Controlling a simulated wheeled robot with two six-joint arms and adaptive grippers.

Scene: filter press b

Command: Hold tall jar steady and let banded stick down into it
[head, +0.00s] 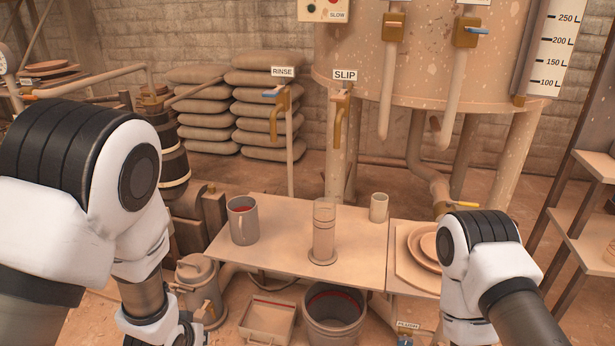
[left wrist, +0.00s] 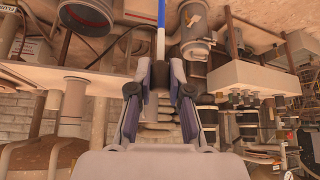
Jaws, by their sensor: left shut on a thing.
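The tall jar (head: 324,238) is a clear, narrow cylinder on a round foot. It stands upright on the table (head: 285,262), and no gripper touches it. My left gripper (left wrist: 160,72) is below the head picture but shows in the left wrist view. Its fingers are shut on the banded stick (left wrist: 161,38), a thin white rod with a blue part towards the top of that picture. The stick's far end is cut off by the frame edge. It is not in the head view, so it is apart from the jar there. My right gripper is outside both views.
A grey mug (head: 243,222) with red inside stands left of the jar, and a small cup (head: 379,207) right of it. Round plates (head: 415,255) lie on the right. A bucket (head: 335,322) and an open box (head: 268,325) sit in front, below the tabletop.

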